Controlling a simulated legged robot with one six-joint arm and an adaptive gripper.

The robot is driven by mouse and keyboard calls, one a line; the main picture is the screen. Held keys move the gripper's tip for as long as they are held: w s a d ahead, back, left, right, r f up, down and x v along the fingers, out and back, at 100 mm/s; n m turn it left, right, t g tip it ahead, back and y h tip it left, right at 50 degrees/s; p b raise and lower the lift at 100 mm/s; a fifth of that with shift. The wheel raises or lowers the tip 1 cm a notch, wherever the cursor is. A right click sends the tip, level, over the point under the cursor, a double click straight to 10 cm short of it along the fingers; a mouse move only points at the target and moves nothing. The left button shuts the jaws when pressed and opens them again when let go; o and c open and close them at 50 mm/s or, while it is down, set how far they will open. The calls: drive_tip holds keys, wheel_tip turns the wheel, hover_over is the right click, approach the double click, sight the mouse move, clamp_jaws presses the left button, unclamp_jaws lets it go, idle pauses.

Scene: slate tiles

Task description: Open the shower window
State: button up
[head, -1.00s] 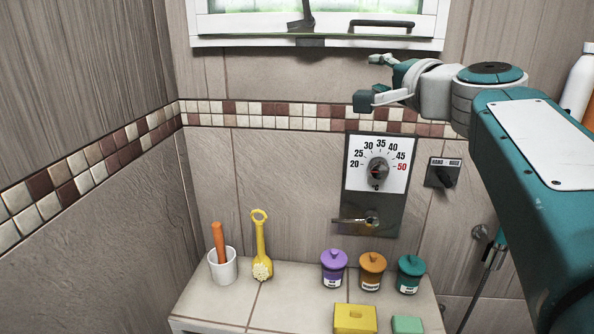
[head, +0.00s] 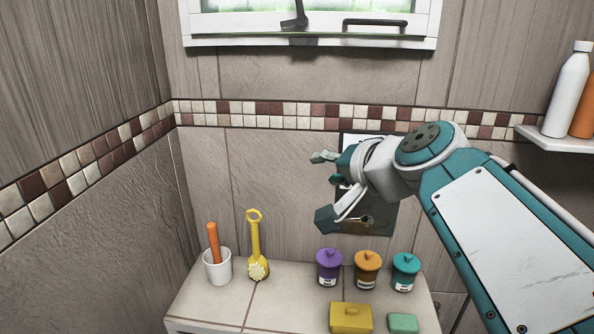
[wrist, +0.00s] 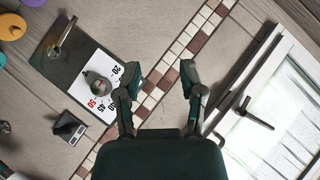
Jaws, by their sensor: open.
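The shower window (head: 240,30) is at the top of the head view, with a white frame and bright panes. A dark handle (head: 295,18) stands at its lower frame, and a dark horizontal bar (head: 375,23) is to its right. The window also shows at the right of the wrist view (wrist: 285,95), with its dark handle (wrist: 253,113). I cannot tell whether the window is fully closed. My gripper (head: 318,190) is open and empty, below the window and in front of the wall. In the wrist view its two fingers (wrist: 158,80) are spread, apart from the window.
A temperature dial panel (head: 380,215) is partly hidden behind my gripper. A tiled ledge (head: 290,300) holds a white cup (head: 217,267), a yellow brush (head: 256,245), jars (head: 329,267) and soaps (head: 351,318). A shelf (head: 560,142) with bottles (head: 567,95) is at right.

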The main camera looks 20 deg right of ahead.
drive_tip(key=shift+s+a+f+n, duration=0.15)
drive_tip(key=shift+s+a+f, duration=0.05)
drive_tip(key=shift+f, duration=0.15)
drive_tip(key=shift+s+a+f+n, duration=0.15)
drive_tip(key=shift+s+f, duration=0.05)
drive_tip(key=shift+f, duration=0.15)
